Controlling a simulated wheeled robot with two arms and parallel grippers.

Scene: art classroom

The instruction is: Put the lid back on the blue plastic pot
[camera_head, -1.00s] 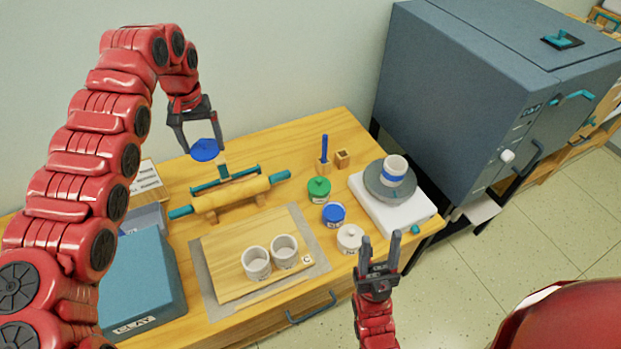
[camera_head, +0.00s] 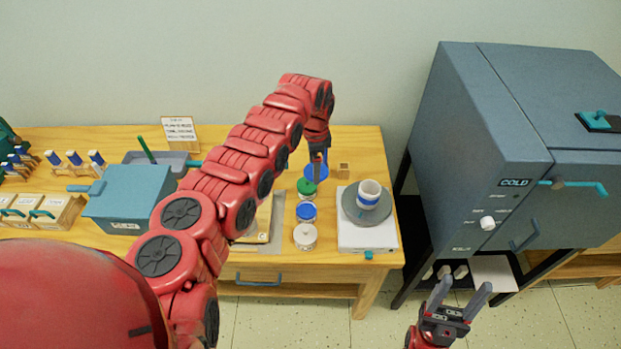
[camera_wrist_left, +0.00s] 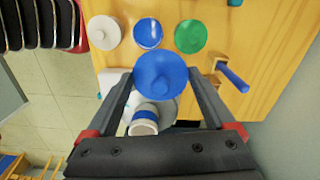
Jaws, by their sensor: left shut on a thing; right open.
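My left gripper (camera_head: 318,160) is shut on a round blue lid (camera_head: 316,181) and holds it above the table, near the back of the row of pots. In the left wrist view the lid (camera_wrist_left: 161,76) sits between the fingertips, its knob facing the camera. The blue pot (camera_head: 306,212) stands between a green-lidded pot (camera_head: 306,188) and a white-lidded pot (camera_head: 305,238). In the left wrist view the blue pot (camera_wrist_left: 148,33) shows a glossy blue top with no knob, apart from the held lid. My right gripper (camera_head: 460,298) is open and empty, over the floor in front of the kiln.
A grey wheel (camera_head: 350,208) with a white-and-blue cup (camera_head: 369,193) stands right of the pots. A wooden block (camera_head: 344,170) is behind it. The blue-grey kiln (camera_head: 470,130) stands further right. My left arm hides the rolling pin and most of the board.

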